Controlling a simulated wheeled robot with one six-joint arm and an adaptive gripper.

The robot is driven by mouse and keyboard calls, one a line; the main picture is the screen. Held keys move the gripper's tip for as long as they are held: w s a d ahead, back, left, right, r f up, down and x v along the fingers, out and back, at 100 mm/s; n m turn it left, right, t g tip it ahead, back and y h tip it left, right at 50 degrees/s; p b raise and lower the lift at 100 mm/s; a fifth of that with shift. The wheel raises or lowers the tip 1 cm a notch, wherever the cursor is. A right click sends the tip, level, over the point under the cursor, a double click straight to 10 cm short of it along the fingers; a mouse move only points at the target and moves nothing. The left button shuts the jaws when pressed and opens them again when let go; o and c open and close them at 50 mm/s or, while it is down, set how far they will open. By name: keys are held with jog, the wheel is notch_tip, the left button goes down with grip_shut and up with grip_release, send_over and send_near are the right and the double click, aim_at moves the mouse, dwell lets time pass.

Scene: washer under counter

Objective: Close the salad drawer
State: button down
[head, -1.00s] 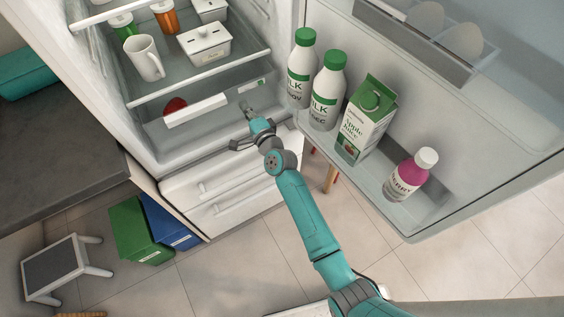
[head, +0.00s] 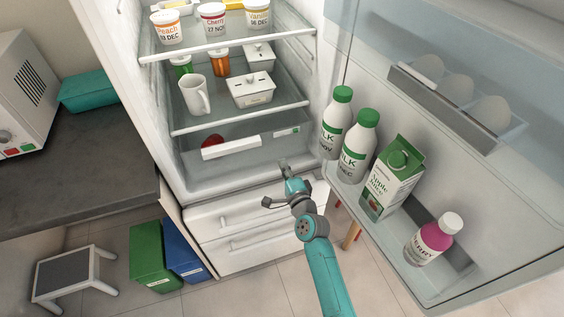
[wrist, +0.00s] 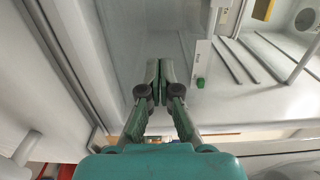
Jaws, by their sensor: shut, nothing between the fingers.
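The salad drawer is a clear grey bin at the bottom of the open fridge, with a white front strip (head: 231,147). A red round item (head: 212,141) shows behind the strip. A small plate with a green mark (head: 287,132) sits on the right of the drawer front and also shows in the wrist view (wrist: 202,63). I cannot tell how far out the drawer stands. My gripper (head: 284,164) is shut and empty, in front of the drawer's right part, below the green mark. In the wrist view its fingertips (wrist: 160,72) are together; contact with the drawer is unclear.
The fridge door (head: 400,225) stands open at right, with milk bottles (head: 337,122), a juice carton (head: 393,180) and a pink bottle (head: 432,240). A glass shelf (head: 215,122) lies above the drawer. White freezer drawers (head: 245,228) are below. A counter (head: 80,165) stands at left.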

jog(key=v, duration=0.8)
jog(key=s+d+f+n+h, duration=0.1)
jog(key=s+d+f+n, duration=0.15)
jog(key=s, duration=0.65)
jog(key=s+d+f+n+g+h, duration=0.15)
jog(key=s+d, duration=0.25)
jog(key=s, duration=0.4)
jog(key=s+d+f+n+h, duration=0.1)
jog(key=s+d+n, duration=0.15)
jog(key=s, duration=0.65)
jog(key=s+d+r+n, duration=0.1)
jog(key=s+r+n, duration=0.1)
jog(key=s+r, duration=0.2)
jog(key=s+d+r+n+h, duration=0.1)
jog(key=s+r+n, duration=0.2)
jog(key=s, duration=0.7)
jog(key=s+d+r+n+g, duration=0.1)
jog(key=s+r+n, duration=0.2)
jog(key=s, duration=0.4)
jog(key=shift+r, duration=0.85)
jog(key=shift+s+h, duration=0.15)
jog(key=shift+h, duration=0.1)
